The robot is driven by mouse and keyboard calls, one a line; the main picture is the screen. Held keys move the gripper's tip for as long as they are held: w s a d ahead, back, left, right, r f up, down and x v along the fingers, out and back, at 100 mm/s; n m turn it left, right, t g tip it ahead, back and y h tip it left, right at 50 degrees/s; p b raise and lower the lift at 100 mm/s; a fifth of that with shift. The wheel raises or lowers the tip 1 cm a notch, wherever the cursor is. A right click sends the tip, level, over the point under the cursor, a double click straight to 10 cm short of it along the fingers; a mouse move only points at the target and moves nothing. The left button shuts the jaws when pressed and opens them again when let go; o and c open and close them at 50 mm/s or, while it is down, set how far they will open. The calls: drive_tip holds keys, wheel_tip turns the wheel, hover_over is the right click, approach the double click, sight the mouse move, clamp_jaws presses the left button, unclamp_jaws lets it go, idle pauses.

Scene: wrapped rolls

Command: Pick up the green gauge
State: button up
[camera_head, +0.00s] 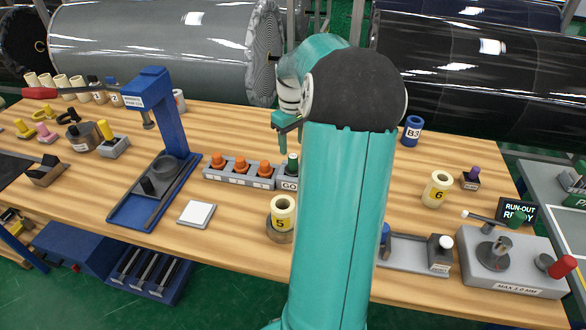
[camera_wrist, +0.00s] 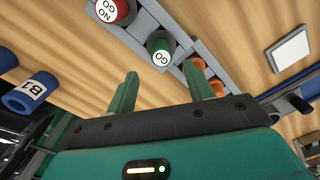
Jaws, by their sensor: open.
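The green gauge (camera_head: 292,164) stands upright in the right part of a grey rack (camera_head: 240,178), at a slot labelled GO. My arm hides what lies just right of it in the head view. In the wrist view the green gauge (camera_wrist: 158,45) shows its white GO end, beyond and roughly between my fingertips. My gripper (camera_wrist: 162,78) is open, with nothing between its two fingers. In the head view my gripper (camera_head: 285,128) is above and slightly left of the green gauge, apart from it.
Orange-topped gauges (camera_head: 240,164) stand left of the green one. A red NO GO gauge (camera_wrist: 112,10) sits on its other side in the wrist view. A yellow roll 5 (camera_head: 283,213), white pad (camera_head: 196,214) and blue stand (camera_head: 165,115) are nearby. Blue roll B3 (camera_head: 411,131) stands right.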

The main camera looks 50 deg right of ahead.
sight(293, 156)
drive_tip(key=f, duration=0.6)
drive_tip(key=shift+s+a+f, duration=0.1)
drive_tip(key=shift+s+a, duration=0.15)
drive_tip(key=shift+s, duration=0.05)
clamp_jaws()
